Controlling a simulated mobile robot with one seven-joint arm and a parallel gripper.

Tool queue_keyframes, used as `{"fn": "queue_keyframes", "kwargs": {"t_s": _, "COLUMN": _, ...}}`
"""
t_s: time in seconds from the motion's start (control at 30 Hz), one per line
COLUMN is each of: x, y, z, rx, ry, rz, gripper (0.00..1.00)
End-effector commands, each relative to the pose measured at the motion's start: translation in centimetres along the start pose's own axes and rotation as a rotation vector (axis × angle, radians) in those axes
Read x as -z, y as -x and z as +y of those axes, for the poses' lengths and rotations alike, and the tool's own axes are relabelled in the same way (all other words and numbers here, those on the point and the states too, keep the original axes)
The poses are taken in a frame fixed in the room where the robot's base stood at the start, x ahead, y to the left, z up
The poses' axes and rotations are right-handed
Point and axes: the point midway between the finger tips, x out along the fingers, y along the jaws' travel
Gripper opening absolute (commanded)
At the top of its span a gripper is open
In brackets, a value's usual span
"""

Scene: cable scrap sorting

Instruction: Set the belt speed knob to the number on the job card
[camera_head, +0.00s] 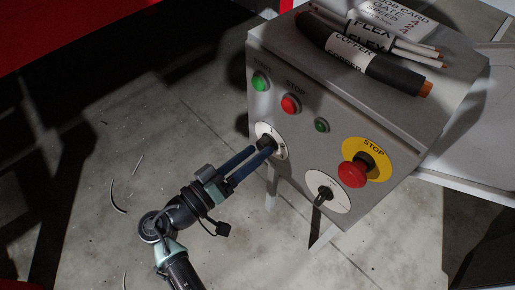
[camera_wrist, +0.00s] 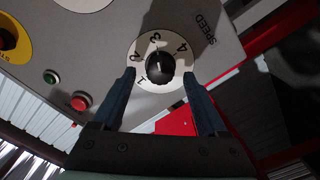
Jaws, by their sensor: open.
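The belt speed knob (camera_wrist: 160,66) is black and sits on a white dial (camera_wrist: 143,45) marked 1 to 4, with SPEED printed beside it. A pale mark shows on the knob; I cannot tell for sure which number it points at. My gripper (camera_wrist: 159,76) is open, with one blue finger on each side of the knob; whether they touch it is unclear. In the head view my gripper (camera_head: 267,145) reaches the dial (camera_head: 280,149) at the panel's left, hiding part of it. The job card (camera_head: 402,15) lies on top of the box, partly covered; its number is not clearly readable.
The grey control box (camera_head: 315,148) also carries a green button (camera_head: 259,82), a red stop button (camera_head: 290,104), a small green light (camera_head: 321,125), a red emergency stop (camera_head: 352,174) and a key switch (camera_head: 323,194). Cable pieces (camera_head: 375,65) lie on top. Open floor is at left.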

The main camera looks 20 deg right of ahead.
Motion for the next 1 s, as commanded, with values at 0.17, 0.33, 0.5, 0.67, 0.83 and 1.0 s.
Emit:
{"fn": "queue_keyframes", "kwargs": {"t_s": 0.17, "x": 0.0, "y": -1.5, "z": 0.0, "rx": -0.001, "ry": 0.000, "rz": -0.001, "gripper": 0.76}}
{"fn": "queue_keyframes", "kwargs": {"t_s": 0.33, "x": 0.0, "y": -1.8, "z": 0.0, "rx": 0.001, "ry": 0.001, "rz": 0.001, "gripper": 0.76}}
{"fn": "queue_keyframes", "kwargs": {"t_s": 0.5, "x": 0.0, "y": -1.8, "z": 0.0, "rx": 0.001, "ry": 0.001, "rz": 0.001, "gripper": 0.72}}
{"fn": "queue_keyframes", "kwargs": {"t_s": 0.67, "x": 0.0, "y": -1.8, "z": 0.0, "rx": 0.001, "ry": 0.001, "rz": 0.001, "gripper": 0.44}}
{"fn": "queue_keyframes", "kwargs": {"t_s": 0.83, "x": 0.0, "y": -1.7, "z": 0.0, "rx": 0.001, "ry": 0.000, "rz": 0.001, "gripper": 0.13}}
{"fn": "queue_keyframes", "kwargs": {"t_s": 1.0, "x": 0.0, "y": -1.7, "z": 0.0, "rx": 0.001, "ry": 0.001, "rz": 0.000, "gripper": 0.00}}
